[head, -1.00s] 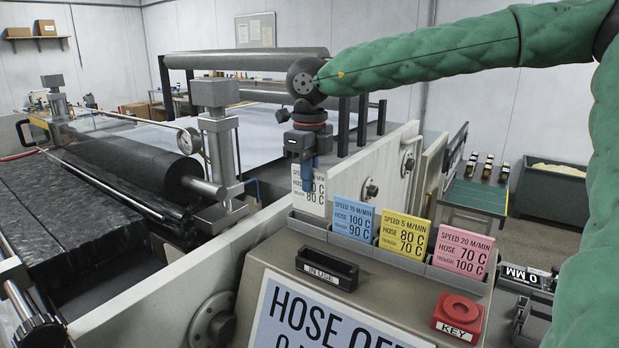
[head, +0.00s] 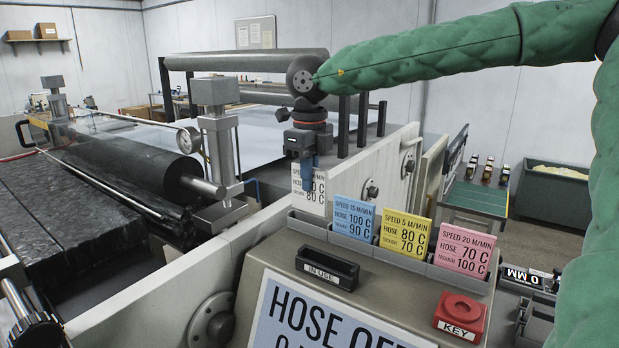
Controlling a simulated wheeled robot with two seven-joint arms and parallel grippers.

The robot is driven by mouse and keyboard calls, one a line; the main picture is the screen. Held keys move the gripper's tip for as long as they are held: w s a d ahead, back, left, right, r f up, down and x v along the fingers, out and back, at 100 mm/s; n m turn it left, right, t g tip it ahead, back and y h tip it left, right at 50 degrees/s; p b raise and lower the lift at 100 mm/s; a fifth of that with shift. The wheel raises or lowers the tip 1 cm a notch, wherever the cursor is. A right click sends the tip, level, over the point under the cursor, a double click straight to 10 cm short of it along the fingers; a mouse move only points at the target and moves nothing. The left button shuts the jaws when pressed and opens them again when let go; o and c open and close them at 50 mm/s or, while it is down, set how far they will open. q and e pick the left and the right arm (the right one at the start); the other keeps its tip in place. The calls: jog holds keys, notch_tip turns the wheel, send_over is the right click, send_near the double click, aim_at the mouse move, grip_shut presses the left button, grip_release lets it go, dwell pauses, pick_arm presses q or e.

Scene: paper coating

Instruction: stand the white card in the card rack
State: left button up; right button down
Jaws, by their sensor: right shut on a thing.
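The white card (head: 316,201) stands upright at the left end of the grey card rack (head: 372,251), its lower edge at or in the leftmost slot; whether it rests on the bottom is hidden. My right gripper (head: 308,178) is above it, pointing down, shut on the card's upper part, and its blue finger covers some of the print. A blue card (head: 354,218), a yellow card (head: 404,235) and a pink card (head: 464,252) stand in the rack to the right. My left gripper is out of view.
A black "IN USE" holder (head: 327,268) and a red KEY block (head: 460,316) sit on the console in front of the rack. The machine's cream side wall (head: 255,245) runs close behind. A black roller (head: 135,165) lies to the left.

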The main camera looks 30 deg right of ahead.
aim_at(310, 212)
jog(key=shift+f+b, duration=2.3)
jog(key=shift+b, duration=0.05)
jog(key=c, duration=1.5)
grip_release()
jog(key=shift+r, duration=0.5)
jog(key=shift+r+b, duration=1.05)
jog(key=shift+r, duration=2.4)
